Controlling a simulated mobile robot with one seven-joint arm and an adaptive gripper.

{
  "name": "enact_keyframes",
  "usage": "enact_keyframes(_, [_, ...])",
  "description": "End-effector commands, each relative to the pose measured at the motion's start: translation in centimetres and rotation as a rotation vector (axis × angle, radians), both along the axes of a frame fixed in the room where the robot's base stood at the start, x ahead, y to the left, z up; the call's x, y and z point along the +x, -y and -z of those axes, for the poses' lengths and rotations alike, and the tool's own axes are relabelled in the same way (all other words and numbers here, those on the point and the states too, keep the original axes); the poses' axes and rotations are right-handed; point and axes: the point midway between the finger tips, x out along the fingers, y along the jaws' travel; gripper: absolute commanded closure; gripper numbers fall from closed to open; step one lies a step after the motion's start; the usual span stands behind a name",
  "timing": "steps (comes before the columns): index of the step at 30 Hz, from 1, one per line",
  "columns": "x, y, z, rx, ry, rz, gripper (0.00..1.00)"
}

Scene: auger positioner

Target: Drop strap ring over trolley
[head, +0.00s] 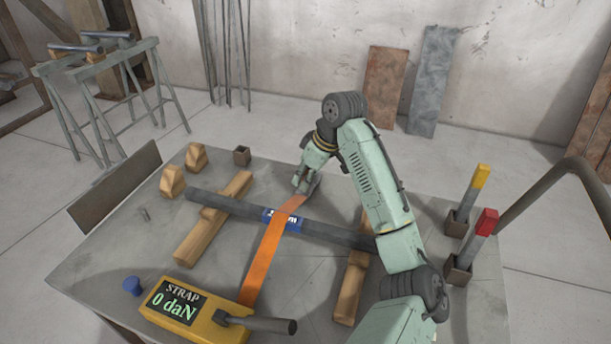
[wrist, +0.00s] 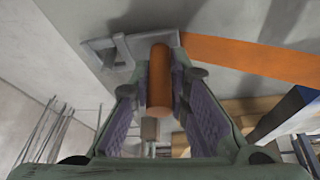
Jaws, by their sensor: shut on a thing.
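An orange strap (head: 265,255) runs from a yellow box marked "STRAP 0 daN" (head: 188,312) over a dark pipe (head: 335,232) to my gripper (head: 302,186). In the wrist view, my gripper (wrist: 160,105) is shut on an orange-brown cylindrical grip (wrist: 159,75) between its purple pads. A flat grey metal frame with openings (wrist: 112,50) lies just beyond the grip, beside the strap end (wrist: 230,54). It appears to be the strap ring. I cannot tell the trolley apart from it, nor whether the ring sits around anything.
The pipe has a blue label (head: 283,218) and lies across two wooden beams (head: 212,220) (head: 350,285). Wooden blocks (head: 172,181) stand at the table's left back. Yellow-tipped (head: 481,177) and red-tipped (head: 486,222) posts stand in holders at the right. The back middle of the table looks clear.

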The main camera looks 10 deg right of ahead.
Motion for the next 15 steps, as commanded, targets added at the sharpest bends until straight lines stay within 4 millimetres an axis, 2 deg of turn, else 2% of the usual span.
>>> enact_keyframes(15, [0.0,0.0,1.3,0.001,0.001,0.0,1.0])
